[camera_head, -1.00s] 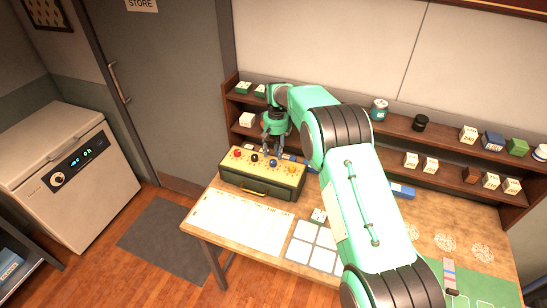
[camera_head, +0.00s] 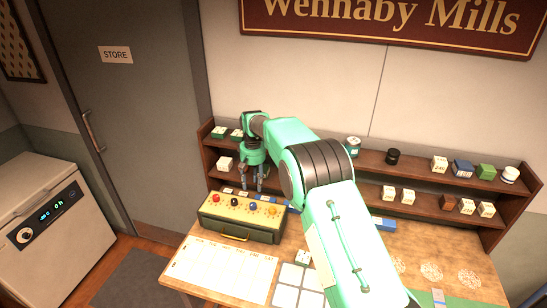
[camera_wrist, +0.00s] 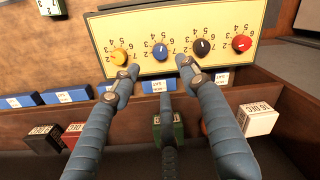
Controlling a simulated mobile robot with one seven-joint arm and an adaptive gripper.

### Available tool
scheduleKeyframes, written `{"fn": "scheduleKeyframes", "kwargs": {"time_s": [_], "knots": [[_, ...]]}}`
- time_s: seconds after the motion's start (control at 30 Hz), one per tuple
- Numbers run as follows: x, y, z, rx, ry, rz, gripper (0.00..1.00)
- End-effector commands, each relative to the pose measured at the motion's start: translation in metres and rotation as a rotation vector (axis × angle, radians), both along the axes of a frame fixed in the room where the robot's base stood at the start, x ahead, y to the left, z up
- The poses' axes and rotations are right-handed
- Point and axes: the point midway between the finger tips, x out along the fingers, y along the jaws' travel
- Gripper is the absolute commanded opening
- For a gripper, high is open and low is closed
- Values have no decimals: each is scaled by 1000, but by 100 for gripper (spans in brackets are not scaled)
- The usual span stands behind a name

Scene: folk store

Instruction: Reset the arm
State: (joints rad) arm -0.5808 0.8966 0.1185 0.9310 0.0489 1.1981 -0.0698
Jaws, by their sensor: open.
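My arm is mint green and reaches over the table from the lower right in the head view. My gripper (camera_head: 252,187) hangs pointing down behind the knob box, in front of the left end of the shelf. In the wrist view my gripper (camera_wrist: 155,72) has its fingers spread and nothing between them. The knob box (camera_head: 238,236) has a yellow top with red, black, blue and yellow knobs. Its numbered panel (camera_wrist: 215,22) shows beyond the fingertips in the wrist view. I cannot tell whether a finger touches it.
A wooden shelf (camera_head: 427,173) with small boxes and tins runs along the wall behind the table. A white sheet (camera_head: 222,270) and pale squares lie on the table (camera_head: 437,256). A white appliance (camera_head: 60,237) stands at the left, by a grey door (camera_head: 130,120).

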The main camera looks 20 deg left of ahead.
Motion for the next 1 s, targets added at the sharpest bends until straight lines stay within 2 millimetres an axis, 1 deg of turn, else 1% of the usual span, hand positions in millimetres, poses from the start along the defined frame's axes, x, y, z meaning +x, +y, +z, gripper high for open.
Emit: {"fn": "scheduleKeyframes", "kwargs": {"time_s": [0.17, 0.27, 0.37, 0.47, 0.57, 0.77, 0.8, 1.0], "knots": [[0, -2, 3, 2, -2, -2, 44], [1, -8, 11, 4, -7, -8, 44], [2, -19, 24, 8, -14, -20, 44], [2, -35, 43, 13, -26, -35, 44], [0, -56, 66, 20, -38, -54, 44], [-8, -103, 113, 32, -69, -98, 44], [-11, -113, 122, 35, -75, -107, 44], [-29, -161, 164, 47, -106, -150, 44]]}}
